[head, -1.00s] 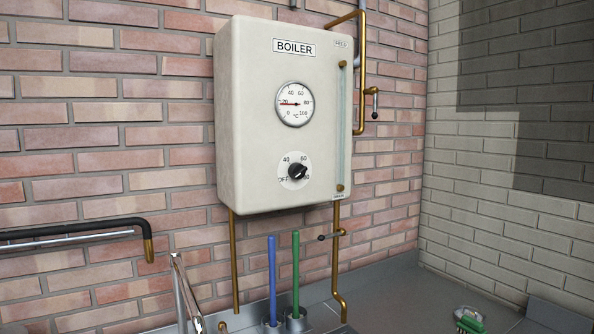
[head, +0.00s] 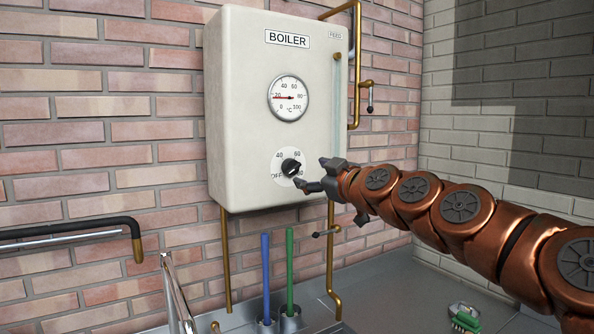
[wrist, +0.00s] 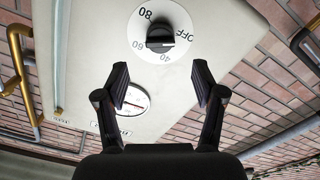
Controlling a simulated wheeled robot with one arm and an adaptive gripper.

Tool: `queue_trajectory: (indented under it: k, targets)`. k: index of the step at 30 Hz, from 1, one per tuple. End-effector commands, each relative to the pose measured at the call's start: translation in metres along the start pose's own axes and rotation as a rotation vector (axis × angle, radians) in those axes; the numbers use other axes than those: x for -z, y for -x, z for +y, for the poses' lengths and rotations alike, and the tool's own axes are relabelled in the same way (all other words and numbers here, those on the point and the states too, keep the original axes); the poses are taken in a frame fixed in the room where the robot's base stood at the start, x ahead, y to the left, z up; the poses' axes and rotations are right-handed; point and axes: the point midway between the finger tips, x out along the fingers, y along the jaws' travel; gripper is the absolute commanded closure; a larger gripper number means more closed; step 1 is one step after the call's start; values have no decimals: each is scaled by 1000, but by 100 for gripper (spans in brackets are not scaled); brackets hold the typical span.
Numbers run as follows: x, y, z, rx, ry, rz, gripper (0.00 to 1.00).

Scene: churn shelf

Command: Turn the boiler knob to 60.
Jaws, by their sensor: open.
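The boiler knob (head: 291,167) is black, on a round white dial low on the front of the cream boiler (head: 240,110). In the wrist view the knob (wrist: 160,38) appears upside down, just beyond my fingertips. Its bar seems to point to the side between 60 and 80; the exact setting is hard to read. My gripper (head: 311,173) is open and empty, in front of the boiler and slightly right of the knob in the head view. In the wrist view the fingers of my gripper (wrist: 161,68) are spread, apart from the knob. My fingers partly cover the dial's 80 side in the head view.
The round temperature gauge (head: 288,98) above the knob reads about 20. Brass pipes (head: 357,70) with a valve handle run along the boiler's right side. A blue rod (head: 266,275) and a green rod (head: 290,270) stand below. Space directly before the dial is clear.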

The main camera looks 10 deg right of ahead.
Motion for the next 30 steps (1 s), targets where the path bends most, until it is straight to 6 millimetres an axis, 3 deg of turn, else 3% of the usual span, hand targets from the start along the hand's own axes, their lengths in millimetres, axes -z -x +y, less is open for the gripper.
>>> queue_trajectory:
  k: [16, 30]
  targets:
    - [2, -63, 1, 2, -1, 0, 31]
    - [0, -76, 0, 1, 1, 0, 31]
